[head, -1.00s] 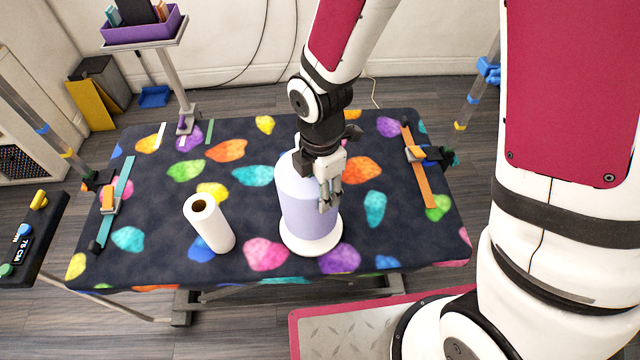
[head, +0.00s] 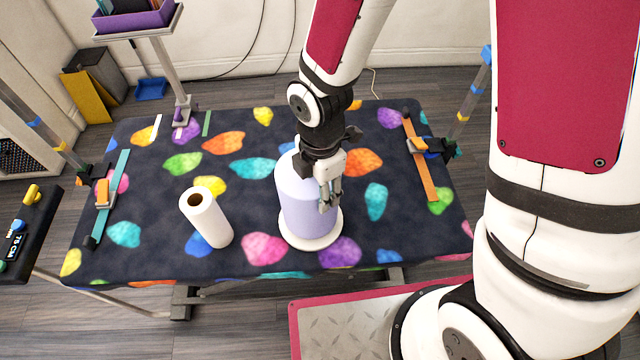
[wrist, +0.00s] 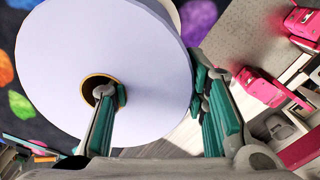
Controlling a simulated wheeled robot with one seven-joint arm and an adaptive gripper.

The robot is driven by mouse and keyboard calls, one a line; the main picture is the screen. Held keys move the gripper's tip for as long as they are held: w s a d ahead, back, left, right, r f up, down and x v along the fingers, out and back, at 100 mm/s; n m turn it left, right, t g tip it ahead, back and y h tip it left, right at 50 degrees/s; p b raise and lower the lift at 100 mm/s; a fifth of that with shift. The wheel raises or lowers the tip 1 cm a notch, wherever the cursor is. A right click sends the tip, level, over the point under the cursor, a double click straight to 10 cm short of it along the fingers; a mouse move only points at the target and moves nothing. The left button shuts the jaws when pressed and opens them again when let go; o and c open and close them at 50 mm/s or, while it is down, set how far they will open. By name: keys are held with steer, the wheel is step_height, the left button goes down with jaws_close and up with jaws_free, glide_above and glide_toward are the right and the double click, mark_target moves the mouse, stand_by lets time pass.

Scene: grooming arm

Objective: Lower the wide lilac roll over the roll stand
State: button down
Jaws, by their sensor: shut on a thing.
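The wide lilac roll (head: 300,207) stands upright above the white round base of the roll stand (head: 312,244) on the dark patterned table. Its lower end is at or very close to the base; I cannot tell whether they touch. My gripper (head: 329,193) is shut on the roll's wall near its top. In the wrist view, one finger of my gripper (wrist: 160,92) is in the core hole and the other is outside the lilac roll (wrist: 60,65). A white edge of the stand base (wrist: 166,12) shows beyond it. The stand's post is hidden.
A narrower white roll (head: 206,217) stands to the left of the lilac roll. Orange (head: 420,160) and teal (head: 108,200) straps lie near the table's sides. A post with a purple tray (head: 135,20) rises at the back left. The table's front middle is close to its edge.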

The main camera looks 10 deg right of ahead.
steer(key=shift+f+b, duration=0.75)
steer(key=shift+f, duration=0.5)
steer(key=c, duration=0.9)
jaws_free()
steer(key=shift+o, duration=0.2)
steer(key=shift+r, duration=0.1)
step_height(320, 180, up, 12)
steer(key=s+d+r+m+t, duration=0.2)
steer(key=s+d+r+m, duration=0.2)
steer(key=d+r+m, duration=0.3)
steer(key=s+d+r+m+t, duration=0.3)
steer(key=d+r+m, duration=0.4)
steer(key=r+m, duration=0.4)
steer(key=s+m, duration=0.1)
steer(key=m, duration=0.4)
steer(key=shift+d+m, duration=0.15)
steer(key=shift+m, duration=0.15)
